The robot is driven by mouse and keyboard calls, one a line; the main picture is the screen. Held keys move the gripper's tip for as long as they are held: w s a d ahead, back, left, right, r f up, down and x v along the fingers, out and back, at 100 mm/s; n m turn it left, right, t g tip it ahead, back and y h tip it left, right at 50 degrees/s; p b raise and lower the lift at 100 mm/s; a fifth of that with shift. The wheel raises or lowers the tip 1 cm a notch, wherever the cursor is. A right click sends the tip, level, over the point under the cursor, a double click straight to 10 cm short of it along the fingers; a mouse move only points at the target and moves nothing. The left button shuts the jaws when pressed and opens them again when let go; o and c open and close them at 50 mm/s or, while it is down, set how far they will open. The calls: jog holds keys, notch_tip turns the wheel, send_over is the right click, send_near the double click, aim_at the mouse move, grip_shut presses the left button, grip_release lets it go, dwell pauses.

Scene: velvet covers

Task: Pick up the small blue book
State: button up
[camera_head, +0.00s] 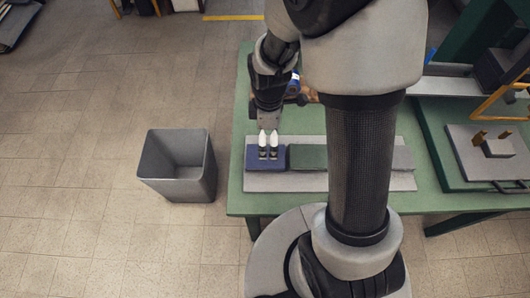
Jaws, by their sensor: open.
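The small blue book (266,165) lies flat at the left end of a grey board on the green table. My gripper (268,151) points down over the blue book, with its two white-and-dark fingers close together but apart and nothing seen between them. The fingertips overlap the book in this view; I cannot tell whether they touch it. The fingers hide part of the book's top.
A green book-like block (308,157) lies right beside the blue book on the grey board (290,182). My arm hides part of the board. A grey bin (177,168) stands on the floor left of the table (239,190). Fixtures stand at the right.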

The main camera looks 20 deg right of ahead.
aim_at(252, 162)
notch_tip(252, 162, down, 5)
jog(key=shift+a+f+b, duration=0.1)
jog(key=shift+b, duration=0.6)
jog(key=shift+a+f+b, duration=0.15)
jog(key=shift+f+b, duration=0.5)
jog(key=shift+f, duration=0.7)
jog(key=shift+a+f+b, duration=0.15)
jog(key=shift+f+b, duration=0.45)
jog(key=shift+f, duration=0.7)
jog(key=shift+r, duration=0.1)
jog(key=shift+c, duration=0.2)
jog(key=c, duration=1.2)
jog(key=shift+o, duration=0.2)
